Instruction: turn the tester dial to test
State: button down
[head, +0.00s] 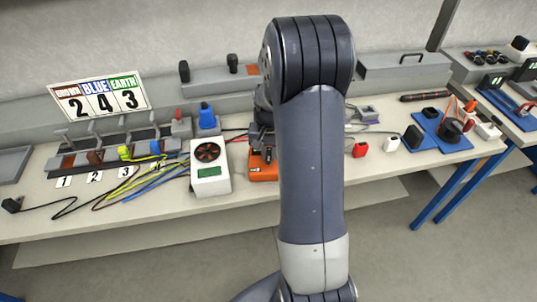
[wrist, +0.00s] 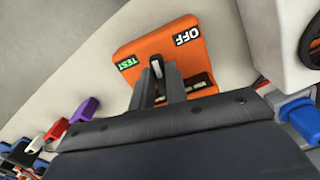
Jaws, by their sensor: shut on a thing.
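The orange tester (wrist: 160,50) shows in the wrist view with a white OFF label (wrist: 187,36) at upper right and a green TEST label (wrist: 128,62) at left. Its black dial (wrist: 156,68), with a pale mark, points up in the picture between the two labels. My gripper (wrist: 159,78) is shut on the dial, one finger on each side. In the head view the tester (head: 263,174) lies on the bench, partly hidden by my arm, and my gripper (head: 261,145) is just above it.
A white box with a fan (head: 209,168) stands close left of the tester. Cables and clamps (head: 124,153) lie farther left. Red (head: 360,149) and white (head: 390,143) small blocks and a blue board (head: 440,130) are to the right.

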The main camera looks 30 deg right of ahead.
aim_at(270, 156)
jog(key=n+b, duration=0.1)
jog(key=n, duration=0.4)
jog(key=shift+d+n, duration=0.15)
jog(key=shift+n, duration=0.15)
jog(key=n, duration=0.4)
jog(key=shift+d+n, duration=0.1)
jog(key=shift+n, duration=0.3)
jog(key=c, duration=1.4)
grip_release()
jog(key=shift+b, duration=0.3)
notch_tip(270, 156, up, 11)
jog(key=shift+f, duration=0.15)
